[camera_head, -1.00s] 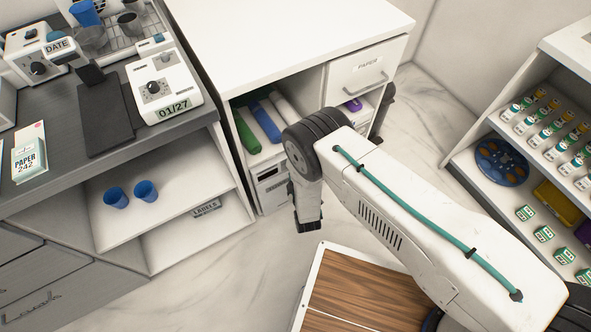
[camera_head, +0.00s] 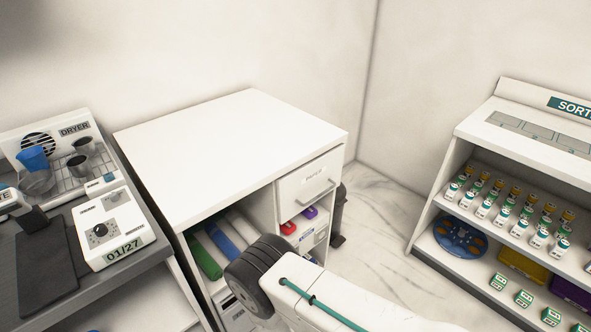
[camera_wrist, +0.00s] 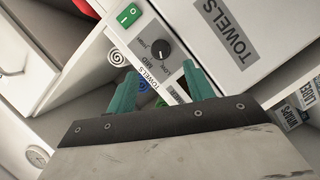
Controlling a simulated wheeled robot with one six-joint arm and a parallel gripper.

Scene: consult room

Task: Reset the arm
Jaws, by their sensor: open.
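My arm (camera_head: 322,305) shows at the bottom middle of the head view, a white link with a teal cable and a dark ribbed joint. It overlaps the lower front of the white cabinet (camera_head: 232,150). My gripper is out of sight in the head view. In the wrist view my gripper (camera_wrist: 161,88) shows as two teal fingers set apart, with nothing held between them. Beyond the fingers are a white unit with a dial (camera_wrist: 160,49) and a panel marked TOWELS (camera_wrist: 255,25). I cannot tell how far off they are.
The cabinet's shelf holds rolled towels (camera_head: 222,245). A counter at the left carries a dryer (camera_head: 40,145) and a white unit marked 01/27 (camera_head: 108,230). At the right, a shelf unit (camera_head: 470,130) holds several small bottles (camera_head: 511,207).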

